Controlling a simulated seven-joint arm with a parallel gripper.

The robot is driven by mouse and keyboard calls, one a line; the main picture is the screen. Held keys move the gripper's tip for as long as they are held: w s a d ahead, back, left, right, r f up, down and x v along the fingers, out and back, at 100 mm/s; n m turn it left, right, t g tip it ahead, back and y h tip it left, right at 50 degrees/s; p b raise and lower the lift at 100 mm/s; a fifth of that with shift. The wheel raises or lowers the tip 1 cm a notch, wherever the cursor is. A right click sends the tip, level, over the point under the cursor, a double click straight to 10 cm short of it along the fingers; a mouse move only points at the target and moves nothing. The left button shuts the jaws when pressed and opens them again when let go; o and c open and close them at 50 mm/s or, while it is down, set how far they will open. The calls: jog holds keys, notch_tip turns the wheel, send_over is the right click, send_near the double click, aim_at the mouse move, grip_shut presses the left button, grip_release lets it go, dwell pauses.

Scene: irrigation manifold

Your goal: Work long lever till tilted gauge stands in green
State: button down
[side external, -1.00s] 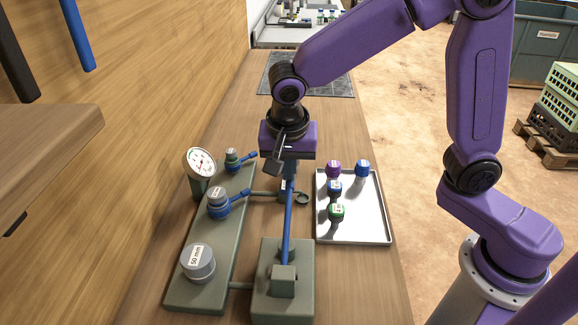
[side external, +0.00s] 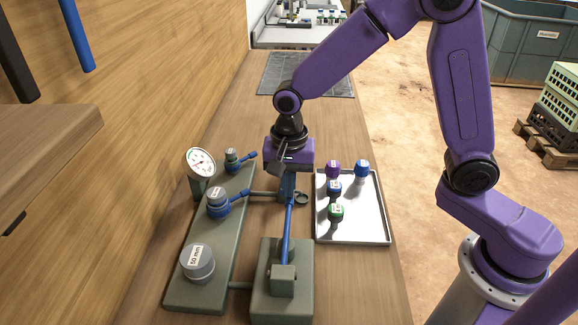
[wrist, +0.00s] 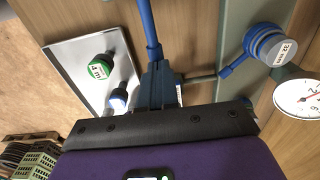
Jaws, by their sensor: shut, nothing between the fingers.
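The long blue lever (side external: 287,236) rises from a grey-green pump block (side external: 283,300); it also shows in the wrist view (wrist: 147,25). My gripper (side external: 288,196) is shut at the lever's upper end, with nothing held between its fingers. In the wrist view the fingers (wrist: 157,82) meet or overlap the lever's end; whether they touch is unclear. The tilted white gauge (side external: 201,162) stands at the left, partly visible in the wrist view (wrist: 300,98). Its needle is too small to read against any green band.
A manifold board (side external: 205,275) carries a 50 mm grey cap (side external: 197,263) and blue-handled valves (side external: 218,204), (side external: 232,161). A tray (side external: 365,232) at right holds several coloured knobs.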

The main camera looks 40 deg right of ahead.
jog(key=shift+d+f, duration=0.25)
jog(key=shift+f, duration=0.15)
notch_tip(320, 180, up, 15)
jog(key=shift+w, duration=0.35)
jog(key=shift+f, duration=0.1)
dwell(1.0)
notch_tip(320, 180, up, 6)
jog(key=t+h, duration=0.2)
send_over(288, 213)
jog(key=shift+f, duration=0.2)
jog(key=x, duration=1.4)
jog(key=shift+s+f, duration=0.1)
jog(key=shift+f, duration=0.1)
